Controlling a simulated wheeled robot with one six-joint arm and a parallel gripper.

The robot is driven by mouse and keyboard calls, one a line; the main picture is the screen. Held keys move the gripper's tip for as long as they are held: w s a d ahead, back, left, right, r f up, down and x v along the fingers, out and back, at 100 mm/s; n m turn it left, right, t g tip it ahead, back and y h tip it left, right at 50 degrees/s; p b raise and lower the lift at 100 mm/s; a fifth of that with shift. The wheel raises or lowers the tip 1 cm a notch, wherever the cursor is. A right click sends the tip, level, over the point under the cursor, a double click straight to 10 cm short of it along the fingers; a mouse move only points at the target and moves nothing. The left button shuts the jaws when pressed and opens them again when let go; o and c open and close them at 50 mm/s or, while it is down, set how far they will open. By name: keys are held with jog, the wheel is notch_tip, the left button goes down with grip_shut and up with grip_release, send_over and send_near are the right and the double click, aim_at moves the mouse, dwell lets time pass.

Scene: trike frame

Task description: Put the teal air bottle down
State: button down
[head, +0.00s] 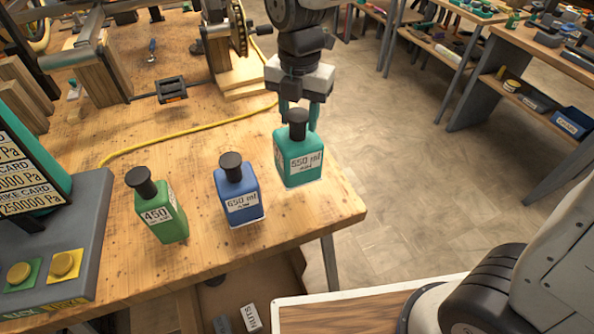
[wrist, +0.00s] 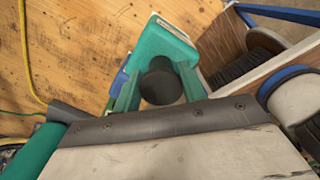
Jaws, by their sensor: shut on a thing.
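The teal air bottle (head: 297,168), labelled 550 ml, is upright near the right edge of the wooden workbench (head: 300,222) in the head view. My gripper (head: 297,117) is above it, its teal fingers shut on either side of the dark cap. I cannot tell whether the bottle's base touches the bench or hangs slightly above it. In the wrist view, the teal bottle (wrist: 165,45) shows beyond its round dark cap, which sits between the fingers of my gripper (wrist: 158,88).
A blue bottle (head: 238,195) marked 650 ml stands just left of the teal one. A green bottle (head: 160,212) marked 450 stands further left. A yellow hose (head: 190,132) crosses the bench behind them. Bare wood lies at the bench's front right corner.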

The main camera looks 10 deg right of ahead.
aim_at(300, 135)
notch_tip(300, 135, down, 6)
jog(key=shift+w+d+r, duration=0.15)
jog(key=shift+r, duration=0.1)
jog(key=shift+f, duration=2.05)
jog(key=c, duration=0.8)
grip_release()
